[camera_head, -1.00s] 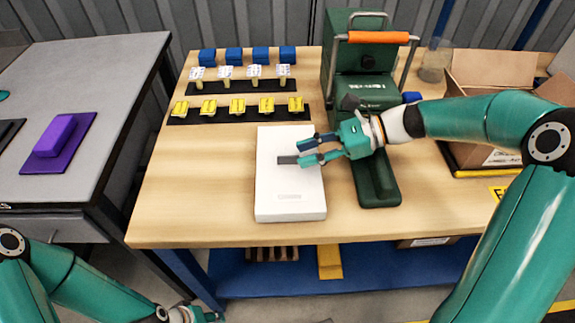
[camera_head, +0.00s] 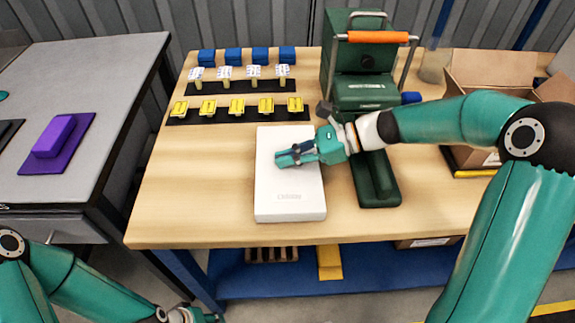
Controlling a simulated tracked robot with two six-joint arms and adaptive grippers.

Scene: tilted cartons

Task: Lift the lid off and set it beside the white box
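The white box (camera_head: 290,205) with its white lid stands on the wooden table, left of the green machine. My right gripper (camera_head: 284,157) is over the upper middle of the lid, its fingers drawn together around the small dark handle, which they mostly hide. The lid looks level and still seated on the box; I see no gap under it. My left gripper (camera_head: 196,316) is low at the bottom edge, below the tables and partly cut off, so its fingers do not show clearly.
A green machine (camera_head: 365,93) with an orange handle stands right of the box. Rows of blue, white and yellow parts (camera_head: 238,107) lie behind it. An open carton (camera_head: 490,75) is at the right. The wooden table left of the box (camera_head: 200,190) is clear.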

